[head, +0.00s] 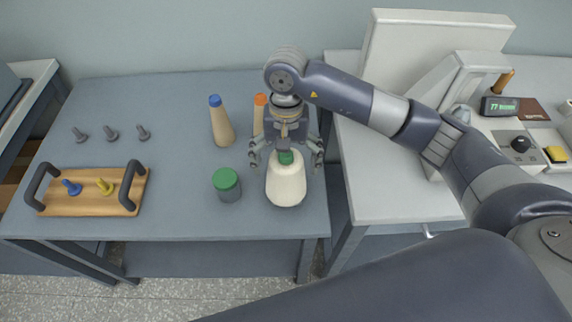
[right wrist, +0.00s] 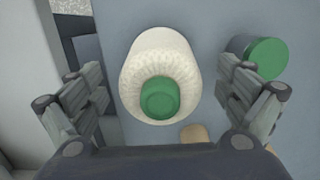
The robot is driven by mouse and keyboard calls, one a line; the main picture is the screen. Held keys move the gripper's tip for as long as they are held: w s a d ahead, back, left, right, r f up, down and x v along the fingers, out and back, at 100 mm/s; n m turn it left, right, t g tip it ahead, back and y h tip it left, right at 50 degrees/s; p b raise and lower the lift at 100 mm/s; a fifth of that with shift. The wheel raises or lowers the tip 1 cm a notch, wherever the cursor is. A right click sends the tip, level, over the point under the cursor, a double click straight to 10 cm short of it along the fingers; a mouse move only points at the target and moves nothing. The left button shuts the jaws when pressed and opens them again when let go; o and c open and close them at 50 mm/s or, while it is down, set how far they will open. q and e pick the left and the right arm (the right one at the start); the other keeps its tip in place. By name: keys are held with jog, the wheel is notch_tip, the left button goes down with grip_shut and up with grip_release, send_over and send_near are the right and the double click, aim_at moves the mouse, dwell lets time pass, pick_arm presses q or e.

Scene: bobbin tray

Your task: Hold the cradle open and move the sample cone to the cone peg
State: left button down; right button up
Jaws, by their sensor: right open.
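A cream yarn cone with a green tip, which looks like the sample cone (head: 286,187), stands upright near the front right of the blue-grey table (head: 180,215). My right gripper (head: 287,160) is open above it, with its fingers spread to both sides of the green tip. In the right wrist view the cone (right wrist: 150,60) sits between the open fingers, with gaps on both sides. I cannot tell which thing is the cone peg. My left gripper is not in view.
A green-capped grey cylinder (head: 227,186) stands just left of the cone. Behind are a blue-tipped tan cone (head: 221,125) and an orange-tipped one (head: 259,112). A wooden tray (head: 88,200) with dark handles holds blue and yellow pegs.

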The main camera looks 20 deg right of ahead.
jog(key=r, duration=0.7)
jog(key=w+r, duration=0.1)
jog(key=r, duration=0.2)
jog(key=shift+w+d+r, duration=0.1)
jog(key=shift+d+r, duration=0.1)
jog(key=shift+r, duration=0.1)
